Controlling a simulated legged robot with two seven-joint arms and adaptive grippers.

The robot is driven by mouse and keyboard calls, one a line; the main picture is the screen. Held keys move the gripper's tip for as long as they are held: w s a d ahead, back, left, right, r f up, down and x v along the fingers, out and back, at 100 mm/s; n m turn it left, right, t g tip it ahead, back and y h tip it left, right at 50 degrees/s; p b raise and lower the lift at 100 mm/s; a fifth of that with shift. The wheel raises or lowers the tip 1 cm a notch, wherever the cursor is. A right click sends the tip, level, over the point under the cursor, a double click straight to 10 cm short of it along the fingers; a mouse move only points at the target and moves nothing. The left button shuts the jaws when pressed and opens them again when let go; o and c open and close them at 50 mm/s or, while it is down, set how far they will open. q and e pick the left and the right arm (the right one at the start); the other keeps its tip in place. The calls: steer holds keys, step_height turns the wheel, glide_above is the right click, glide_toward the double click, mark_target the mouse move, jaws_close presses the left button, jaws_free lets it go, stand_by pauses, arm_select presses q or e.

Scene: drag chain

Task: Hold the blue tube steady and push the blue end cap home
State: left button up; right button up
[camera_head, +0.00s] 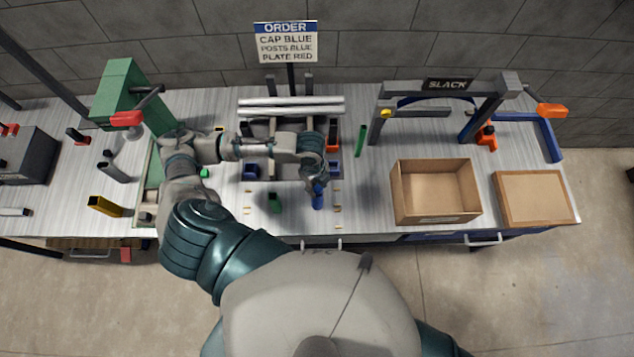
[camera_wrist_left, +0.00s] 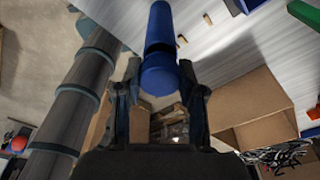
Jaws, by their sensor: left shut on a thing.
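My left gripper (camera_head: 317,184) is over the front middle of the bench, shut on a blue cylindrical piece (camera_head: 318,198). In the left wrist view this blue piece (camera_wrist_left: 160,76) sits between the fingertips of the left gripper (camera_wrist_left: 160,80). A second blue cylindrical length (camera_wrist_left: 158,20) lies in line beyond it, with a dark band between the two. I cannot tell which part is the tube and which is the end cap, nor whether they touch. My right gripper is not in view.
An open cardboard box (camera_head: 437,218) stands to the right, with a flat brown board (camera_head: 536,197) beside it. A green post (camera_head: 275,203) stands left of the held piece. Behind is a rack with metal bars (camera_head: 290,104). A sign (camera_head: 286,42) reads cap blue.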

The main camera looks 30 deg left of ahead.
arm_select(q)
steer(key=shift+f, duration=0.8)
steer(key=o, duration=0.9)
steer(key=shift+r, duration=0.1)
steer(key=r, duration=0.4)
steer(key=a+r, duration=0.1)
steer(key=r, duration=0.6)
steer(key=shift+w+a+r, duration=0.2)
steer(key=shift+a+r, duration=0.05)
steer(key=shift+r, duration=0.05)
